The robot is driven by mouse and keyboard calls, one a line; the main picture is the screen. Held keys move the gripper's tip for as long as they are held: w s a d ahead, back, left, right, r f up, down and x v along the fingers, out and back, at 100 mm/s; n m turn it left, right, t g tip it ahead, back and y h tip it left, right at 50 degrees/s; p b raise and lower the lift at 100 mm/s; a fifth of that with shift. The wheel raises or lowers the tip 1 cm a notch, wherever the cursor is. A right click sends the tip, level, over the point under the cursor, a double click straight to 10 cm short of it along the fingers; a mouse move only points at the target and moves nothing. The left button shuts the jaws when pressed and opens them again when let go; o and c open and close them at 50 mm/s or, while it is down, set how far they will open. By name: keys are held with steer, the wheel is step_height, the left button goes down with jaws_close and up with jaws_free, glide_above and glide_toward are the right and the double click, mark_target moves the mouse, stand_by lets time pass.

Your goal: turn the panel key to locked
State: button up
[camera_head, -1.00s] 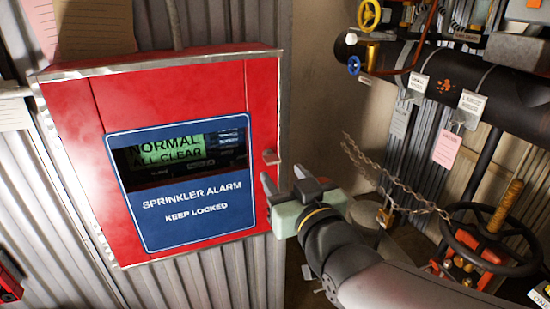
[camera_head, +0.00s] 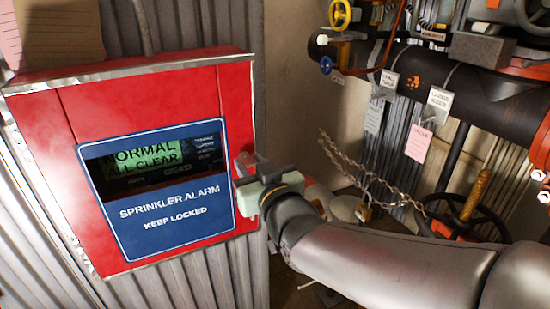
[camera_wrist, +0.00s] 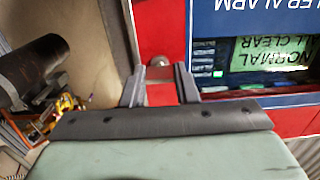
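The red alarm panel (camera_head: 236,95) hangs on the corrugated wall at the left, with a blue plate (camera_head: 150,228) reading "Sprinkler alarm, keep locked". Its window shows a green "Normal all clear" screen (camera_head: 142,153). My gripper (camera_head: 249,166) is at the panel's right edge. In the wrist view, which looks upside down, my gripper (camera_wrist: 159,78) is open with a gap between its fingers. A small grey round piece (camera_wrist: 158,61), perhaps the key or latch, shows on the red face just beyond the fingertips. Contact and the key's setting cannot be told.
To the right stand a dark pipe (camera_head: 455,107) with hanging tags, a chain (camera_head: 372,180) with a padlock, and a dark handwheel (camera_head: 490,208) partly behind my arm. Paper sheets (camera_head: 55,35) hang above the panel.

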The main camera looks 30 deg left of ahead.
steer(key=shift+f+b, duration=0.15)
steer(key=shift+b, duration=0.35)
steer(key=shift+o, duration=0.2)
steer(key=n+b, duration=0.1)
steer(key=b, duration=0.1)
steer(key=n+b, duration=0.2)
steer(key=shift+d+f, duration=0.1)
steer(key=shift+f, duration=0.1)
steer(key=n+b, duration=0.5)
steer(key=b, duration=0.2)
steer(key=n+b, duration=0.4)
steer(key=n, duration=0.1)
steer(key=shift+r, duration=0.1)
steer(key=shift+c, duration=0.2)
steer(key=n+b, duration=0.2)
steer(key=n, duration=0.2)
steer(key=shift+r+n, duration=0.15)
steer(key=shift+n, duration=0.25)
steer(key=shift+o, duration=0.2)
steer(key=shift+c, duration=0.2)
steer(key=o, duration=1)
